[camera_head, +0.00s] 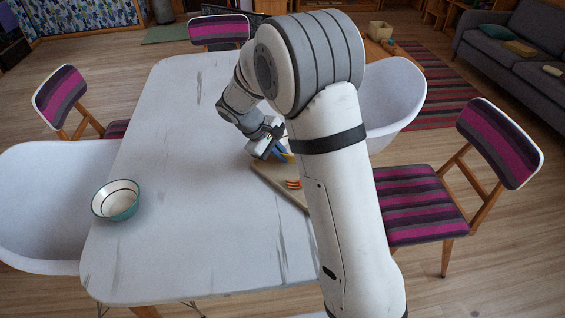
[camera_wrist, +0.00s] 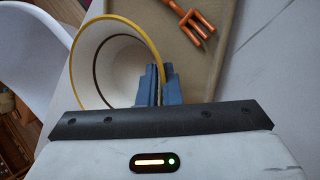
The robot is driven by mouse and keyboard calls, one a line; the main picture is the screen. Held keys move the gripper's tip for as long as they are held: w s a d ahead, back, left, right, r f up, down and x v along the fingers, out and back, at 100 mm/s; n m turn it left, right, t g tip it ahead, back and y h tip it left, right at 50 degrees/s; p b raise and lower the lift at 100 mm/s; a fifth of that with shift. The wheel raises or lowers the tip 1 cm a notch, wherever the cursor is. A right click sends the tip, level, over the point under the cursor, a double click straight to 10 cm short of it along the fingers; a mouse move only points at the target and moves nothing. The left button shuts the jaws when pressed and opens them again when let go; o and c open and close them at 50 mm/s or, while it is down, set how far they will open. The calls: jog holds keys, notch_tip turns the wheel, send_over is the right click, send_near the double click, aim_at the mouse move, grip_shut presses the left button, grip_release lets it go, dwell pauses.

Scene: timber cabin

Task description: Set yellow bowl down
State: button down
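The yellow bowl (camera_wrist: 118,68) shows in the wrist view with a yellow rim, a pale inside and a dark inner ring. My gripper (camera_wrist: 159,86) has its two blue fingers close together at the rim, with the bowl's wall between them. In the head view my gripper (camera_head: 268,150) is over the right side of the table, and only a sliver of yellow shows beside it; my arm hides the rest. The bowl overlaps the board's edge in the wrist view. I cannot tell whether its base touches anything.
A tan board (camera_head: 265,174) with an orange fork (camera_head: 293,184) lies on the white table (camera_head: 170,150). A teal bowl (camera_head: 116,201) stands near the table's left edge. The table's middle is clear. Chairs surround the table, including a white one (camera_head: 395,95) at right.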

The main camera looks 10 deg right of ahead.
jog(key=shift+f, duration=1.6)
jog(key=shift+f+b, duration=0.25)
jog(key=shift+b, duration=0.05)
jog(key=c, duration=1.6)
grip_release()
jog(key=shift+r, duration=0.1)
